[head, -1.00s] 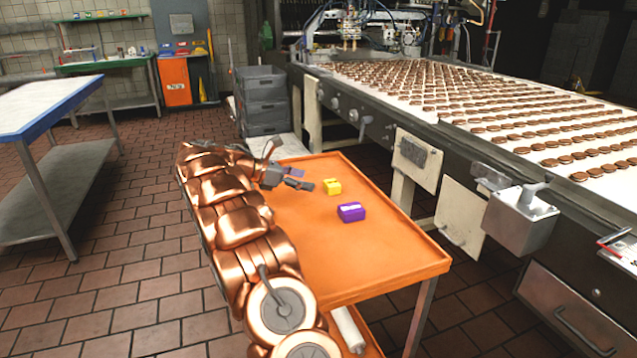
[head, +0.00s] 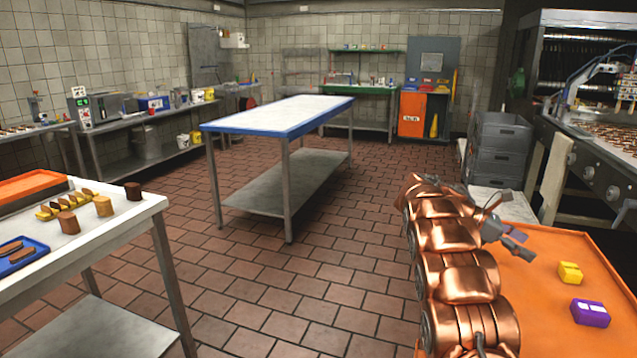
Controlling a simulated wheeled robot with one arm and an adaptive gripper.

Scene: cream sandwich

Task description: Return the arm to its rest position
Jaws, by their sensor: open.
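My copper arm (head: 455,265) reaches up the right part of the head view, along the left edge of an orange table. My gripper (head: 522,238) is at its far end, over the table's left side, with its dark fingers apart and nothing between them. A yellow block (head: 570,272) and a purple box with a white top mark (head: 590,312) lie on the orange table (head: 545,335), to the right of the gripper and apart from it.
A blue-edged white table (head: 270,117) stands mid-room. A steel table (head: 90,235) with small foods and trays is at left. Grey crates (head: 498,145) and a conveyor machine (head: 600,165) stand behind the orange table. The tiled floor (head: 320,275) between is clear.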

